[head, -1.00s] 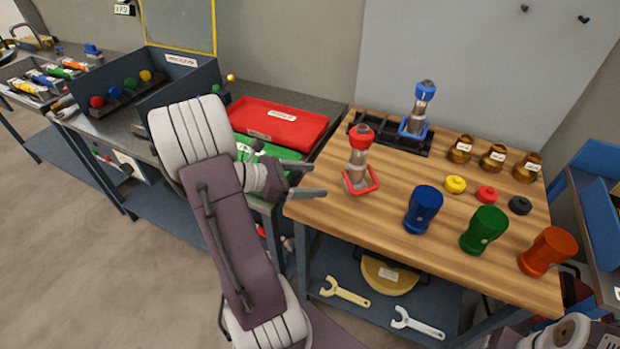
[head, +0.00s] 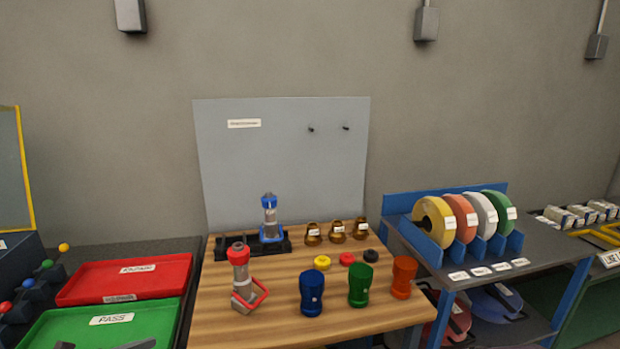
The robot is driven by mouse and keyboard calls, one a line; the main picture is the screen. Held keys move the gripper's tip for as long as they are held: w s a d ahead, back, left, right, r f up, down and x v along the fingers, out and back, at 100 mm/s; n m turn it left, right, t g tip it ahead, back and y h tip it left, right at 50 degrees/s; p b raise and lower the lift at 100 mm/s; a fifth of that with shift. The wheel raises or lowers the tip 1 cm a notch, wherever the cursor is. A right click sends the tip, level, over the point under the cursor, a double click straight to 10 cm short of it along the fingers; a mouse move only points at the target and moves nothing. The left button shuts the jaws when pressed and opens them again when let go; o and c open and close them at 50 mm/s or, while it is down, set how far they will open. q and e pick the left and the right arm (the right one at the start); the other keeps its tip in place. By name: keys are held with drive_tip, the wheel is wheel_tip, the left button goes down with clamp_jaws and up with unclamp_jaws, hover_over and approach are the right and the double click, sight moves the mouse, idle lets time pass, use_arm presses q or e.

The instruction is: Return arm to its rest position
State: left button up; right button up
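In the head view neither of my arms shows clearly. A small dark grey shape at the bottom left edge, over the green tray (head: 100,320), may be a fingertip of my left gripper, but too little shows to tell whether that gripper is open or shut. My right gripper is out of view. A red-topped pump (head: 241,278) stands on the wooden bench (head: 222,322) with a red ring-like base. A blue-topped pump (head: 270,217) stands in a black rack behind it.
Blue (head: 312,295), green (head: 360,286) and orange (head: 403,278) cups stand on the bench, with brass fittings and small caps behind. A red tray (head: 125,275) lies left. A rack of coloured discs (head: 435,222) stands right. A grey board (head: 285,160) is behind.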

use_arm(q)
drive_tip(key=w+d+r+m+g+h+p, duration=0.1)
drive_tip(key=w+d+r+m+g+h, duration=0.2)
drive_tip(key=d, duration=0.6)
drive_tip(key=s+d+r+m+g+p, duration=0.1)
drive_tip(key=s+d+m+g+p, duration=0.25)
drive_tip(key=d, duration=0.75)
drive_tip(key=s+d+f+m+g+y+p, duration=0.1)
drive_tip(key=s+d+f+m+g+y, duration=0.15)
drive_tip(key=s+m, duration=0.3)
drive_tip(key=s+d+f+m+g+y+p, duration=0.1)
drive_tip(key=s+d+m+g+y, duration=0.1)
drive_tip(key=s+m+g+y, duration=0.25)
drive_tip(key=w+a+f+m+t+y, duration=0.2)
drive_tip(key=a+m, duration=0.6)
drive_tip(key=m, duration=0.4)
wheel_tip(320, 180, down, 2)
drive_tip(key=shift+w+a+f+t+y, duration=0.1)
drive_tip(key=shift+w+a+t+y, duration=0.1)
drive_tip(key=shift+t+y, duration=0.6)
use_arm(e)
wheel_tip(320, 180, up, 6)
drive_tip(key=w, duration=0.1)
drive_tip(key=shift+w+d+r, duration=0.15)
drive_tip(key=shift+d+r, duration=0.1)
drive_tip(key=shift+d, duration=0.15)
